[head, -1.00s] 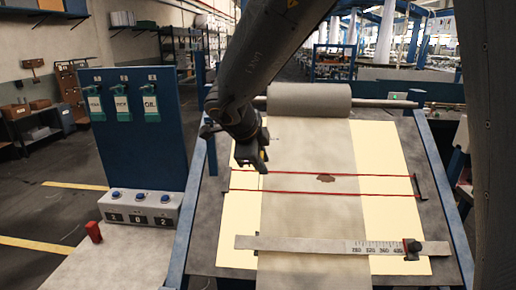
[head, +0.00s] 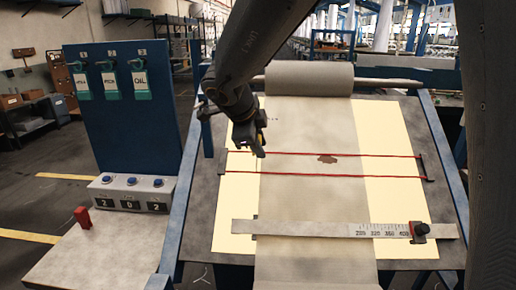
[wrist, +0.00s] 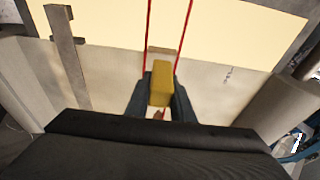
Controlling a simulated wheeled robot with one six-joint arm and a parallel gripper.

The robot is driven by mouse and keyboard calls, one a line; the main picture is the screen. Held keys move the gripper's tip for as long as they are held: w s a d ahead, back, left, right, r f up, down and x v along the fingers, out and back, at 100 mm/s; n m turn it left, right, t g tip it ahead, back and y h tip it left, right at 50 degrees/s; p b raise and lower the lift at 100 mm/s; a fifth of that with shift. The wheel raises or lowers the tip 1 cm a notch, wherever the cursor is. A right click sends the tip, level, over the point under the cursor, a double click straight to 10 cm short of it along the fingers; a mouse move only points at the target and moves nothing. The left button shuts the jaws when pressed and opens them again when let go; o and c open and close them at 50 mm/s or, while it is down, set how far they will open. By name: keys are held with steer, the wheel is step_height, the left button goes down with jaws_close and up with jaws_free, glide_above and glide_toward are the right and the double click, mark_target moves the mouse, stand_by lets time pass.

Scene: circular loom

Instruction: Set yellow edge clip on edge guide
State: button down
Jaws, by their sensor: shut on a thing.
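My gripper (head: 258,150) is at the left edge of the cloth strip (head: 312,215), by the upper red cord in the head view. In the wrist view my gripper (wrist: 160,98) is shut on the yellow edge clip (wrist: 161,80), a small block between its dark fingers. The clip hardly shows in the head view. A flat scaled bar (head: 330,229), perhaps the edge guide, lies across the cloth nearer me, apart from the gripper; the bar also shows in the wrist view (wrist: 70,55). Whether the clip touches the cloth is unclear.
Two red cords (head: 390,177) cross the board (head: 232,210). A brown patch (head: 327,158) marks the cloth by the upper cord. A dark knob (head: 420,231) sits at the bar's right end. A blue panel (head: 125,130), button box (head: 130,192) and red block (head: 83,216) stand left.

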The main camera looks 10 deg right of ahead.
steer(key=shift+a+b+x, duration=0.15)
steer(key=shift+b+x, duration=0.55)
steer(key=shift+a+b+x, duration=0.1)
steer(key=shift+b+x, duration=0.6)
steer(key=shift+w, duration=0.1)
steer(key=shift+r, duration=0.1)
steer(key=shift+a+p, duration=0.15)
steer(key=shift+p, duration=0.6)
steer(key=shift+w+f, duration=0.3)
steer(key=shift+f, duration=0.15)
steer(key=shift+w+f, duration=0.2)
steer(key=shift+f, duration=0.1)
steer(key=shift+x, duration=1.15)
steer(key=c, duration=1.5)
jaws_free()
steer(key=shift+w+a, duration=0.1)
steer(key=shift+a, duration=0.05)
steer(key=shift+o, duration=0.2)
